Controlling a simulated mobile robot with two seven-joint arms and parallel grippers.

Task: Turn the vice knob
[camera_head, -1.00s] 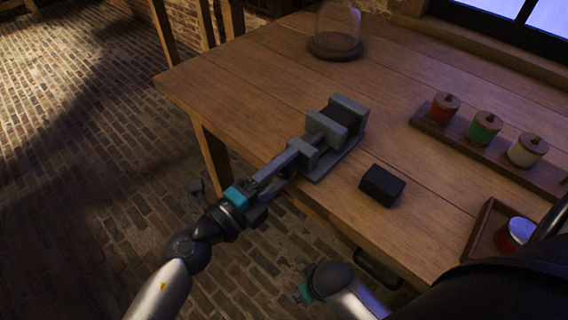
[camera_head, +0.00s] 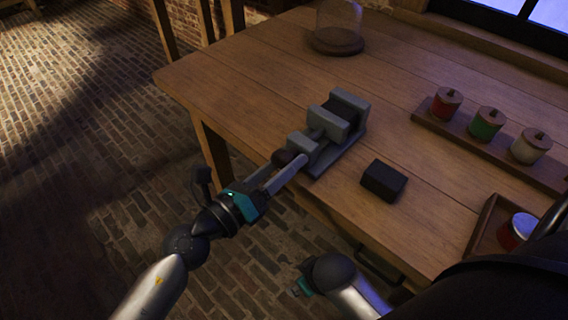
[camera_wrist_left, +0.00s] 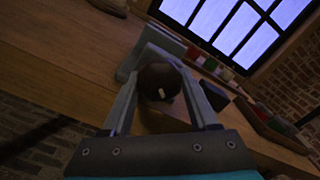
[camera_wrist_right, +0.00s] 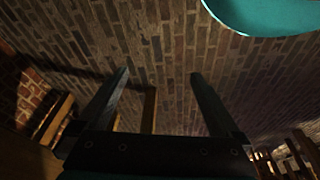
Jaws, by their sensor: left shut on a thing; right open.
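The grey vice (camera_head: 335,130) stands at the table's near left edge. Its dark round knob (camera_head: 284,157) faces my left arm, and it also shows in the left wrist view (camera_wrist_left: 159,80). My left gripper (camera_head: 289,160) is shut on the knob, with one finger on each side of it, seen also in the left wrist view (camera_wrist_left: 163,88). The fingers hide parts of the knob's sides and the screw behind it. My right gripper (camera_wrist_right: 158,76) is open and empty, low beside the table, pointing at brick floor and wall.
A black block (camera_head: 383,180) lies right of the vice. A rack (camera_head: 462,136) holds red, green and white jars. A tray (camera_head: 487,222) with another jar is at the right. A glass dome (camera_head: 338,38) stands at the back. The table between is clear.

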